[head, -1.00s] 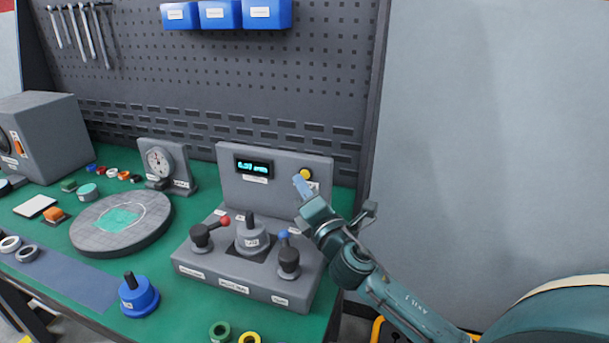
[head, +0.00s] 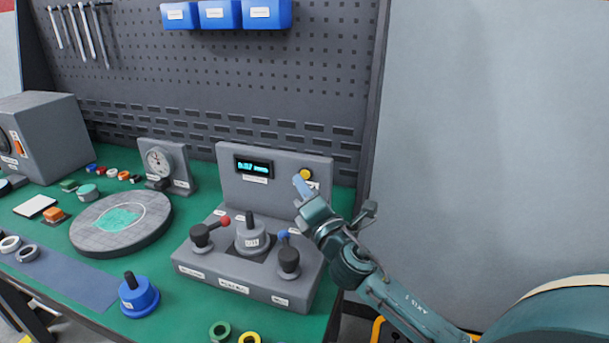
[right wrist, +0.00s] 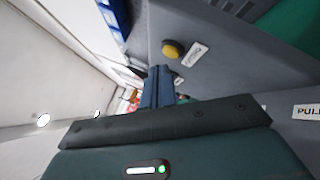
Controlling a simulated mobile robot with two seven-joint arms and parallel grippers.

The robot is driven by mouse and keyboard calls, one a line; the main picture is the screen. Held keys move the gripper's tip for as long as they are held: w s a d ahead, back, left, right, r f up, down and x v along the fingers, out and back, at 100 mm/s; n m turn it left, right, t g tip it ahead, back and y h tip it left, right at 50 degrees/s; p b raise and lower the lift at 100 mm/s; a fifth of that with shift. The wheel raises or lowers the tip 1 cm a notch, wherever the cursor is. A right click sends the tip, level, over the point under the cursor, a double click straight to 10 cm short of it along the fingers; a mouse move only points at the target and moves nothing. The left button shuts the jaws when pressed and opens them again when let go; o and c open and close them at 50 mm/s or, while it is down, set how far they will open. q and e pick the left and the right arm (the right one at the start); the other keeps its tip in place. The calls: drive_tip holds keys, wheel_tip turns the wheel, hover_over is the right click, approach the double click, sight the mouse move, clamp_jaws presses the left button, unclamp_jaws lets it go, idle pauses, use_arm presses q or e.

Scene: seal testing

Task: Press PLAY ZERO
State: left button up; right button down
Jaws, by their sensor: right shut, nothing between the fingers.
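The yellow round button (head: 306,173) is on the upper right of the upright panel of the grey test fixture (head: 230,190). A small white label sits beside it, too small to read surely. In the right wrist view the yellow button (right wrist: 173,49) is just beyond and to the right of the fingertips. My right gripper (head: 300,184) is shut and empty, its blue fingertips just below and left of the button in the head view. A gap shows between fingertips and button in the right wrist view (right wrist: 158,70). My left gripper is not in view.
A lit display (head: 253,168) is left of the button. Levers with a red knob (head: 225,219) and a blue knob (head: 284,235) flank a grey part (head: 251,238) on the fixture base. A dial gauge (head: 159,161) and a round plate (head: 90,237) stand to the left.

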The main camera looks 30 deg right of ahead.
drive_tip(key=shift+w+d, duration=0.1)
idle(0.5)
drive_tip(key=shift+w+d, duration=0.15)
drive_tip(key=shift+d, duration=0.1)
drive_tip(key=shift+w+d, duration=0.25)
idle(0.9)
drive_tip(key=shift+s+a, duration=0.5)
drive_tip(key=shift+a, duration=0.05)
drive_tip(key=shift+s+a+p, duration=0.4)
drive_tip(key=shift+s+a, duration=1.3)
drive_tip(key=shift+a, duration=0.2)
